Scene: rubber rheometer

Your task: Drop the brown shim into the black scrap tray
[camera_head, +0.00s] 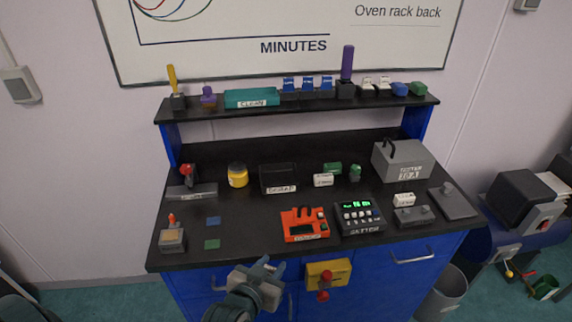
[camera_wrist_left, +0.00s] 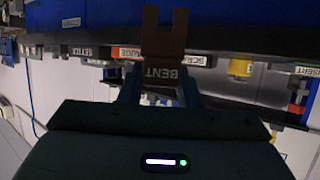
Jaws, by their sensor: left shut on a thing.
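The brown shim (camera_wrist_left: 164,42) is a forked plate with a "BENT" label in the left wrist view. My left gripper (camera_wrist_left: 161,84) is shut on its labelled end, with the fork pointing away from the palm. In the head view my left gripper (camera_head: 272,265) is in front of the bench's front edge, and I cannot make out the shim there. The black scrap tray (camera_head: 278,177) stands at the middle back of the bench top, beyond the gripper. Its "SCRAP" label (camera_wrist_left: 207,145) also shows in the left wrist view, upside down. My right gripper is not in view.
An orange device (camera_head: 304,224) and a black meter (camera_head: 359,216) stand near the front edge, right of the gripper. A yellow jar (camera_head: 238,175) is left of the tray. A raised shelf (camera_head: 215,110) runs behind. The bench is clear just before the tray.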

